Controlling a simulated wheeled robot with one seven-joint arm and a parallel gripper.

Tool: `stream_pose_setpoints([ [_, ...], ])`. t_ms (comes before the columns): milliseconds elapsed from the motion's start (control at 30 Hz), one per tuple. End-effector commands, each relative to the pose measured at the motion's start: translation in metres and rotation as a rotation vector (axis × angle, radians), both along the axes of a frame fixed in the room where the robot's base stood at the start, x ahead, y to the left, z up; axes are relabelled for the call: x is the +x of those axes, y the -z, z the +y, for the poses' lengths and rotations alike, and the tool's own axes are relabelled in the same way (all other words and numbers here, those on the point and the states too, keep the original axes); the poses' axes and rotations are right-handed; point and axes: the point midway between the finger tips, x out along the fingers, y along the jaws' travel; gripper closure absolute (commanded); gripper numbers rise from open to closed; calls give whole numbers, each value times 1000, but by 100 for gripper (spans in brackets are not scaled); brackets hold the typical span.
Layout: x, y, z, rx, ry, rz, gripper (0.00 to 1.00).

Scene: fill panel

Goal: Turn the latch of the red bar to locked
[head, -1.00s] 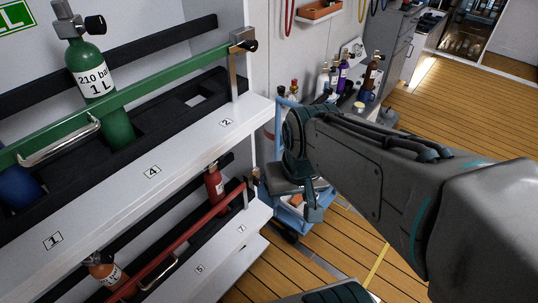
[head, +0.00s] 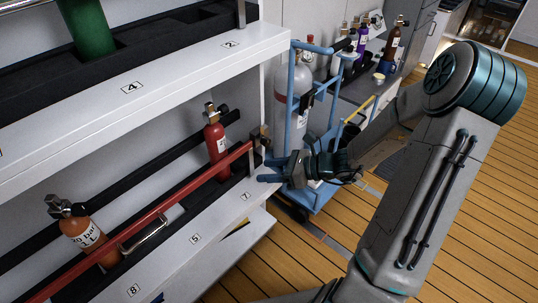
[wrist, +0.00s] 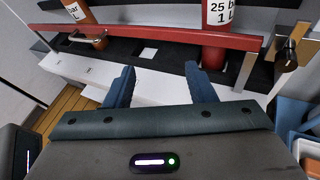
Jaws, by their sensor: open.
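The red bar (head: 160,210) runs along the front of the lower shelf; it also crosses the top of the wrist view (wrist: 150,33). Its latch (head: 263,138) is at the bar's right end, small in the head view. In the wrist view the latch (wrist: 287,58) shows as a metal piece with a black knob, near the right edge. My gripper (head: 265,169) is open and empty, just below and right of the latch in the head view. In the wrist view its blue fingers (wrist: 160,74) are apart, below the bar and left of the latch.
A red cylinder (head: 216,140) and an orange cylinder (head: 83,230) stand behind the bar. The white upper shelf (head: 190,78) overhangs them. A blue trolley (head: 298,90) with a grey cylinder (head: 291,100) stands close right of the shelf. The wooden floor (head: 470,230) at the right is clear.

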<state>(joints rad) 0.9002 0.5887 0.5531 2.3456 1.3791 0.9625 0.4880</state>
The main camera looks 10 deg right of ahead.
Motion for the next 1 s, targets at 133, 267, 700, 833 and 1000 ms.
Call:
stream_pose_setpoints([
  [133,35,48,-38,271,280,121,50],
  [267,56,70,-72,470,469,197,50],
  [700,88,89,-101,675,650,266,50],
  [833,109,91,-87,674,646,266,50],
  [1000,140,91,-67,673,647,264,50],
])
